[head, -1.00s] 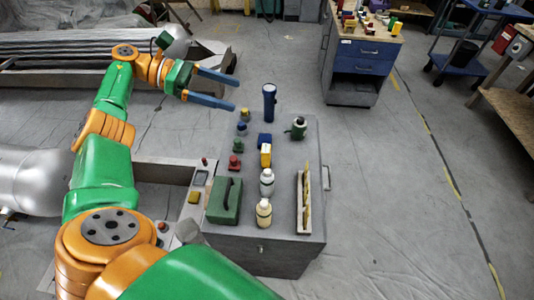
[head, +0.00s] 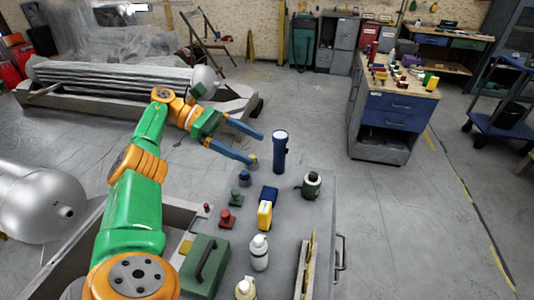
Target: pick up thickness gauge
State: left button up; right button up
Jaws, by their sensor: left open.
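A small yellow and blue device (head: 265,213) stands in the middle of the grey cabinet top; it may be the thickness gauge, but its face is too small to tell. My left gripper (head: 257,148) is open and empty, over the far left part of the cabinet top, farther back than the device and apart from it. Its fingers point right, toward a dark blue flashlight (head: 280,152), with a gap between. My right gripper is out of view.
The grey cabinet (head: 325,190) also holds a green case (head: 205,265), white bottle (head: 259,254), dark green item (head: 311,186), red knob (head: 226,219) and a narrow upright rack (head: 306,268). A blue-drawer workbench (head: 390,115) stands behind right. Floor between is clear.

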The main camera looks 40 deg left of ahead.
pick_arm(q)
jog(key=b, duration=2.2)
send_near(270, 215)
jog(key=w+d+f, duration=0.2)
jog(key=d+f, duration=0.1)
jog(key=shift+w, duration=0.1)
jog(key=shift+w+d+f, duration=0.1)
jog(key=shift+d+f, duration=0.1)
jog(key=shift+w+d, duration=0.3)
jog(key=shift+d, duration=0.35)
jog(key=x, duration=0.3)
jog(key=p+x, duration=0.1)
jog(key=shift+w+d+r, duration=0.2)
jog(key=shift+d, duration=0.05)
jog(key=shift+w+d+f, duration=0.15)
jog(key=shift+d, duration=0.1)
jog(key=c, duration=1.4)
grip_shut()
